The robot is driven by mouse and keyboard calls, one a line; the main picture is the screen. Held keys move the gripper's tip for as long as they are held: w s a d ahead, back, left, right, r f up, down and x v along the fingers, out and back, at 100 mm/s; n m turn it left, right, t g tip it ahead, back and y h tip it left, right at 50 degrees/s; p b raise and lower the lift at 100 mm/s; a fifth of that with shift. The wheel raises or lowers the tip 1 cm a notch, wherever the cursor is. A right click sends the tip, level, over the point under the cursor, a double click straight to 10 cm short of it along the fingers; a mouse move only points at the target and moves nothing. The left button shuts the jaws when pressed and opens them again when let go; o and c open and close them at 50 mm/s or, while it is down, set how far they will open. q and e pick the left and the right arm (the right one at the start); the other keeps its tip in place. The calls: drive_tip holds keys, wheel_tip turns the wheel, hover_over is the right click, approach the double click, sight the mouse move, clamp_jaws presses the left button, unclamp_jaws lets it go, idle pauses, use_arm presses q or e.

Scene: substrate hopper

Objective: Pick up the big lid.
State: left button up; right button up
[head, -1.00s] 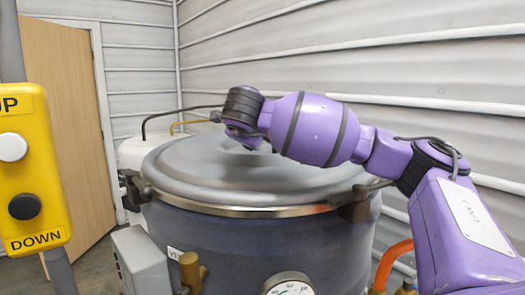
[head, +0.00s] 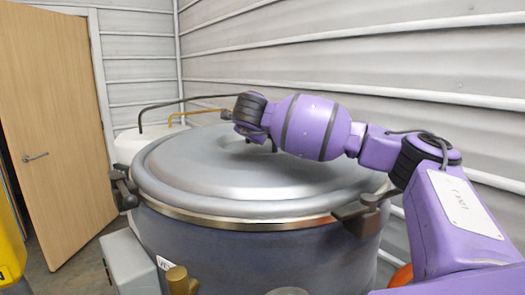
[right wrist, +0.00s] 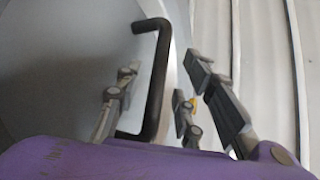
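The big lid (head: 200,175) is a round, grey metal disc lying on top of a large dark blue vessel (head: 250,255). My right arm reaches in from the right, with its wrist over the lid's middle. My right gripper (right wrist: 159,78) is open in the right wrist view. The lid's dark bar handle (right wrist: 155,75) stands between its fingers, with one finger to the left and two to the right. Clear contact with the handle does not show. In the head view the fingers and handle are mostly hidden behind the wrist. My left gripper is not in view.
Clamps sit at the lid's left (head: 124,190) and right (head: 362,207) edges. A white tank (head: 128,146) with thin pipes stands behind. A grey box (head: 130,262) is at front left. A wooden door (head: 55,130) is at left, and a ribbed wall (head: 400,60) is close behind.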

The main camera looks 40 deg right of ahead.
drive_tip(key=shift+w+d+f, duration=0.35)
drive_tip(key=shift+w, duration=0.1)
clamp_jaws()
drive_tip(key=shift+d+r, duration=0.1)
drive_tip(key=shift+r, duration=0.15)
